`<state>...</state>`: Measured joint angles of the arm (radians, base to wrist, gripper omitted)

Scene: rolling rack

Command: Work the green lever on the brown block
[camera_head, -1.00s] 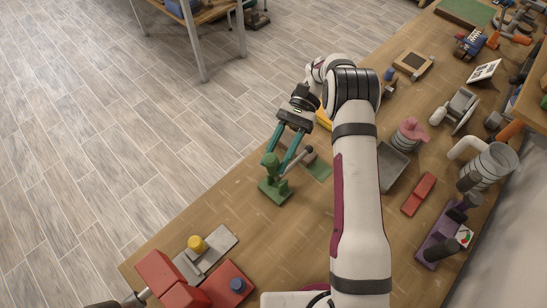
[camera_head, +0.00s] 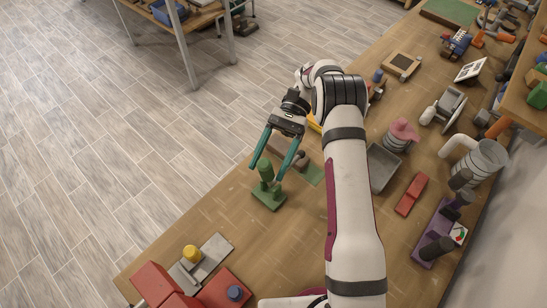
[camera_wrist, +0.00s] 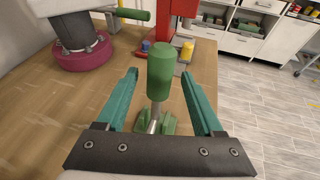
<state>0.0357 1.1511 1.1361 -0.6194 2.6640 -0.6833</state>
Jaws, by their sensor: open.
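The green lever (camera_wrist: 160,75) has a thick green cylindrical handle on a short metal rod. In the wrist view it stands nearly upright from a green base (camera_wrist: 168,122), which looks green rather than brown. In the head view the lever (camera_head: 265,170) and its base (camera_head: 268,197) are near the bench's left edge. My gripper (camera_head: 266,173) is open above the base, one teal finger on each side of the handle. In the wrist view my gripper (camera_wrist: 159,74) shows gaps between the handle and both fingers. The rod's foot is partly hidden.
A flat green pad (camera_head: 314,174) and a grey tray (camera_head: 381,169) lie to the right. Red blocks (camera_head: 155,284) and a yellow knob on a grey plate (camera_head: 215,248) are at the lower left. Bare bench lies between them and the lever.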

